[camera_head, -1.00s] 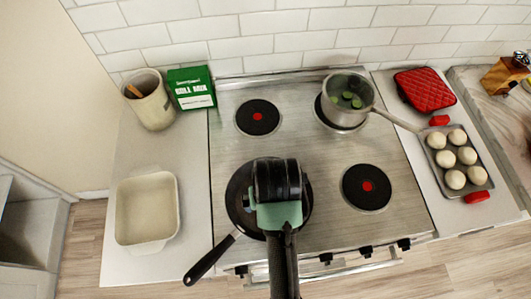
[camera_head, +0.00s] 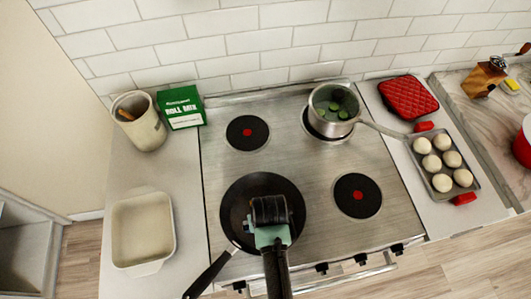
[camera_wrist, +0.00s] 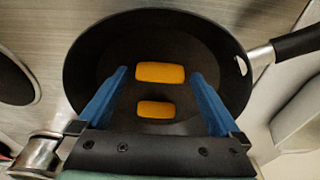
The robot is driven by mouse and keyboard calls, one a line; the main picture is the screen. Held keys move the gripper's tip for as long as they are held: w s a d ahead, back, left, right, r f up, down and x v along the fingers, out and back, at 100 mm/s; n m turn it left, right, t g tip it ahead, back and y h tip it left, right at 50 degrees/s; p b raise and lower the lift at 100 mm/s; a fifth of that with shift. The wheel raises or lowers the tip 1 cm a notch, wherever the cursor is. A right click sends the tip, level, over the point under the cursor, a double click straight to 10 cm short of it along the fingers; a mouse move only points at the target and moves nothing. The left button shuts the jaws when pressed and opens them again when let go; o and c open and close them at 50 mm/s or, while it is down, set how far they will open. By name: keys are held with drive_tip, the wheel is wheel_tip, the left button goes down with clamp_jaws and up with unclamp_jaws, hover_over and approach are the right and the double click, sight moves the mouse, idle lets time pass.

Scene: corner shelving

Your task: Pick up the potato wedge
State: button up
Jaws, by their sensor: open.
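Two orange potato wedges lie in the black frying pan (camera_head: 240,190) on the front left burner. In the wrist view one wedge (camera_wrist: 160,72) is farther off and the other wedge (camera_wrist: 156,109) is nearer my gripper's base. My gripper (camera_wrist: 160,80) is open, with its blue fingers to the left and right of the wedges, over the pan (camera_wrist: 165,35). Nothing is held. How high the fingertips are above the pan floor is hard to tell. In the head view my gripper (camera_head: 270,210) hides the wedges.
The pan's handle (camera_head: 206,275) points to the front left. A pot (camera_head: 330,128) with green pieces stands at the back right. A tray (camera_head: 409,154) of dough balls lies at right, an empty white dish (camera_head: 120,260) at left. The back left burner (camera_head: 247,133) is bare.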

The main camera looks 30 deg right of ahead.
drive_tip(key=c, duration=1.2)
drive_tip(key=shift+c, duration=0.2)
drive_tip(key=shift+r, duration=0.15)
